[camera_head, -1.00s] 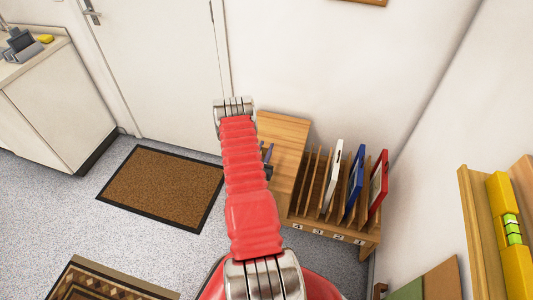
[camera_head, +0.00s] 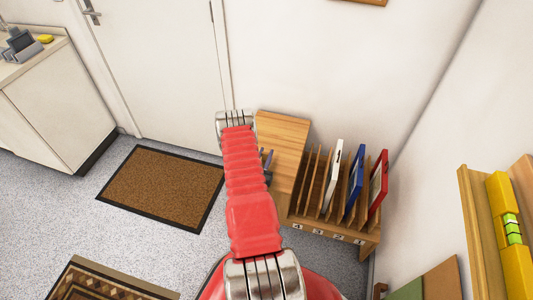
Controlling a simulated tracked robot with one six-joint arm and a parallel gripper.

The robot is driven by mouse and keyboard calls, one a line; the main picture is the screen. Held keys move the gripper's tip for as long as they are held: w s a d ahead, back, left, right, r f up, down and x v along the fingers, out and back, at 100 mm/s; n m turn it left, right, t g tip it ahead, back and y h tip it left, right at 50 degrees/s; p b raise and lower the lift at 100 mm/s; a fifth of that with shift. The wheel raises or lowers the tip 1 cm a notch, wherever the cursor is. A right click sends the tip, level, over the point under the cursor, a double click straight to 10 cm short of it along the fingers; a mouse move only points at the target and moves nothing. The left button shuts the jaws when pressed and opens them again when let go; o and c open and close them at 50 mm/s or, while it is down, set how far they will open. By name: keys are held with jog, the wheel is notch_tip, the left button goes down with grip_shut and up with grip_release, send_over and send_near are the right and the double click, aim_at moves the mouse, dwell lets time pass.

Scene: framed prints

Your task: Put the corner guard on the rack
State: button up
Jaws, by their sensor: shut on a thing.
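My red arm reaches forward over the room, and its wrist bends down at the far end. My gripper (camera_head: 267,162) is mostly hidden behind the arm. Only a small dark part shows at the arm's right side, in front of the wooden bench top. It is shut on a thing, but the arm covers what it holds. I cannot make out the corner guard for sure. The wooden rack (camera_head: 312,228) stands right of the gripper, with upright dividers and labels along its front. It holds a white frame (camera_head: 333,178), a blue frame (camera_head: 354,180) and a red frame (camera_head: 378,184).
A wooden bench top (camera_head: 284,133) adjoins the rack on its left. A brown doormat (camera_head: 160,185) lies before the white door. A counter (camera_head: 25,75) with small items stands at far left. A shelf with a yellow level (camera_head: 503,210) is at right. The leftmost rack slots look empty.

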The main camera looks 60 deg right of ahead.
jog(key=o, duration=1)
jog(key=shift+o, duration=0.2)
jog(key=a, duration=0.4)
jog(key=s+a, duration=0.1)
jog(key=a, duration=0.7)
jog(key=shift+s, duration=0.35)
jog(key=shift+d, duration=0.1)
